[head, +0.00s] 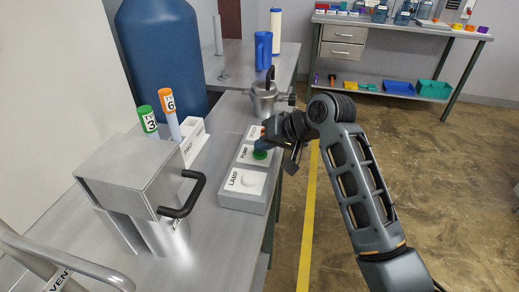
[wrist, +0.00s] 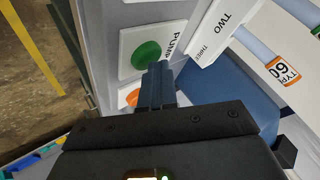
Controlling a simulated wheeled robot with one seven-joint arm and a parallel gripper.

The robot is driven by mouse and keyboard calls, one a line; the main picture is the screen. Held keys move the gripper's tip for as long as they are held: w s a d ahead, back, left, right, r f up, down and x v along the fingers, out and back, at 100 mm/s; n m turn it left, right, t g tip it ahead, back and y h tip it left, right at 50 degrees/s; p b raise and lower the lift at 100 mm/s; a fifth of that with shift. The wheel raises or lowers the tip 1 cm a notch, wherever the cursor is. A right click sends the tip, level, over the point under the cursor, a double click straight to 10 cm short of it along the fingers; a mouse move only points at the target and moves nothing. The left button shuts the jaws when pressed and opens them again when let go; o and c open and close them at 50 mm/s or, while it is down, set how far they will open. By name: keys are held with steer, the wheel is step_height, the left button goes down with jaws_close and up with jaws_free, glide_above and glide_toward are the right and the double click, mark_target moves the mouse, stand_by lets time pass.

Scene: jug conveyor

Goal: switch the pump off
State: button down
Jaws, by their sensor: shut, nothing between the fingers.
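The grey control box (head: 240,200) stands along the right edge of the steel bench. Its panel marked PUMP has a round green button (head: 260,154), which shows clear in the wrist view (wrist: 147,55). An orange-red button (wrist: 131,97) sits beside it in the wrist view, partly hidden by my gripper. My gripper (head: 264,144) is shut and empty over the pump panel. In the wrist view its fingertips (wrist: 158,70) lie close to the green and orange-red buttons. I cannot tell whether they touch the panel.
A LAMP panel with a white button (head: 252,181) is at the near end of the box. A steel housing with a black handle (head: 182,196) stands left of it. A metal jug (head: 264,97) stands behind the box. Capped tubes (head: 168,112) and a blue drum (head: 160,50) are at left.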

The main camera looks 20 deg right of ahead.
mark_target(264, 154)
steer(key=shift+f, duration=0.1)
stand_by(0.3)
steer(key=shift+a+r+p, duration=0.1)
steer(key=shift+r+p, duration=0.25)
steer(key=shift+p, duration=0.35)
step_height(264, 154, up, 5)
steer(key=p, duration=0.4)
steer(key=shift+f+p, duration=0.15)
steer(key=shift+p, duration=0.25)
steer(key=shift+r+p, duration=0.3)
steer(key=shift+r, duration=0.4)
